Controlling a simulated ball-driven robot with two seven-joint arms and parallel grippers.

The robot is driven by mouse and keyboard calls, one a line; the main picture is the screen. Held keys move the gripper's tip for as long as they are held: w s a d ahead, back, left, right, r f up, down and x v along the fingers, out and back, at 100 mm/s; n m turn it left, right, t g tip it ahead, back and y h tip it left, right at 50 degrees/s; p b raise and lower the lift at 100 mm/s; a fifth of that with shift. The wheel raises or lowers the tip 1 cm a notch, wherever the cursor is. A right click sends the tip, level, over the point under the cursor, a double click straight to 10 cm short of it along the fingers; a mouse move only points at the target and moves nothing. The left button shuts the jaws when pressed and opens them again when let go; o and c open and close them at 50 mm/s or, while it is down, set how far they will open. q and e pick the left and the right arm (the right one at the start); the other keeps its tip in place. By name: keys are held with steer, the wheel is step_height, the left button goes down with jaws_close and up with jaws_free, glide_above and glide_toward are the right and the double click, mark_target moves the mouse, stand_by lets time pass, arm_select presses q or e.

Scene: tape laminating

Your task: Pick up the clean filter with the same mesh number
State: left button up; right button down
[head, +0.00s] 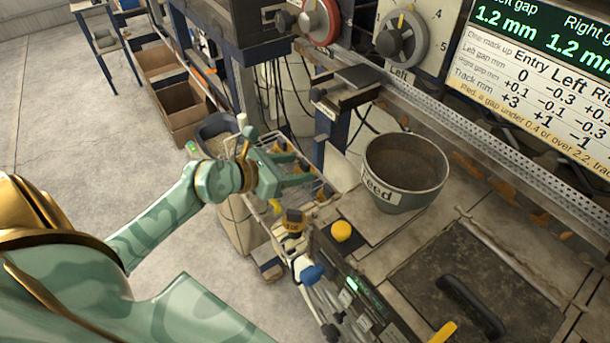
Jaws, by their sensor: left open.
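My left gripper (303,167) is at the middle of the head view, at the end of my green arm from the left. Its fingers are apart and nothing shows between them. It is over a wire rack (322,192) with small yellow-orange parts, partly hidden behind the gripper. I cannot make out a filter or any mesh number in this view. My right gripper is not in view.
A grey-green "Feed" bowl (383,196) stands on the bench right of the gripper. A yellow knob (341,231) and a control panel (352,291) are below. A dark plate with a handle (470,306) lies lower right. Cardboard boxes (180,103) stand upper left; open floor lies left.

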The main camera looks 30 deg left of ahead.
mark_target(302, 164)
arm_select(q)
steer(key=b+x, duration=0.1)
steer(key=x, duration=0.4)
steer(key=shift+w, duration=0.4)
steer(key=shift+r, duration=0.15)
steer(key=c, duration=1.1)
